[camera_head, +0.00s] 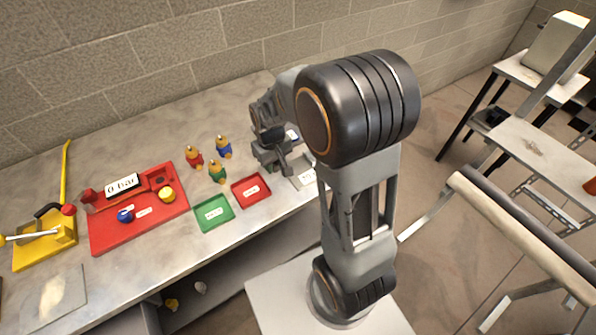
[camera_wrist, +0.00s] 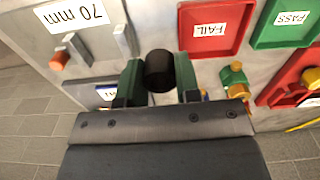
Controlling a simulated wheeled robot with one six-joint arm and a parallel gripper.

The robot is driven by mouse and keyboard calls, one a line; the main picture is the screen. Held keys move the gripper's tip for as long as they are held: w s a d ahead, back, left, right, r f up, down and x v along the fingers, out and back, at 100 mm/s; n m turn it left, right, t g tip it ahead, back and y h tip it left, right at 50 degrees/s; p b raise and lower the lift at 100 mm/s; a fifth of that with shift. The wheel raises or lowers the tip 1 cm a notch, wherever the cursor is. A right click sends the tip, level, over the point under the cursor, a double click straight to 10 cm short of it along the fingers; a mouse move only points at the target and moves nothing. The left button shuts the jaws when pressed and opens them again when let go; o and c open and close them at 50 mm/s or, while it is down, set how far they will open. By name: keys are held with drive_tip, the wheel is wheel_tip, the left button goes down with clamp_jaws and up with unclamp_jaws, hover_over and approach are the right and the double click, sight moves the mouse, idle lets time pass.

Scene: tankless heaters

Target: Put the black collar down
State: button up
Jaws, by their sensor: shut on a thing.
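The black collar (camera_wrist: 159,70) is a short dark cylinder between the two green-grey fingers of my gripper (camera_wrist: 159,82) in the wrist view. My gripper is shut on it. The collar appears above the bench (camera_head: 130,262), but the gap below it is hard to judge. In the head view, my gripper (camera_head: 274,158) is over the bench's right part, behind the red and green trays; the collar cannot be made out there.
The red FAIL tray (camera_wrist: 238,31) and green PASS tray (camera_wrist: 268,36) lie nearby. A grey plate marked 70 mm (camera_wrist: 88,48) holds a copper-coloured piece (camera_wrist: 60,60). Several brass-topped fittings (camera_head: 217,172) stand left of my gripper. A red 0 bar rig (camera_head: 150,235) is further left.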

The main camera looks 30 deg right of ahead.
drive_tip(key=s+r+n+b, duration=0.2)
drive_tip(key=s+r+b, duration=0.1)
drive_tip(key=s+r, duration=0.1)
drive_tip(key=w+d+f, duration=0.1)
drive_tip(key=d, duration=0.1)
drive_tip(key=w+d+f+p, duration=0.1)
drive_tip(key=w, duration=0.1)
drive_tip(key=w+d+f, duration=0.1)
drive_tip(key=w+d, duration=0.1)
drive_tip(key=shift+d+f+p, duration=0.25)
drive_tip(key=shift+d+p, duration=0.1)
drive_tip(key=shift+p, duration=0.05)
hover_over(298, 165)
drive_tip(key=a, duration=0.1)
drive_tip(key=f, duration=0.2)
drive_tip(key=s+f, duration=0.1)
drive_tip(key=f, duration=0.1)
drive_tip(key=shift+f+p, duration=0.35)
drive_tip(key=shift+f, duration=0.05)
drive_tip(key=shift+w+d+f, duration=0.35)
drive_tip(key=shift+f, duration=0.25)
wheel_tip(298, 165, down, 3)
drive_tip(key=shift+w+d+r+p, duration=0.1)
drive_tip(key=shift+p, duration=0.55)
drive_tip(key=shift+f, duration=0.3)
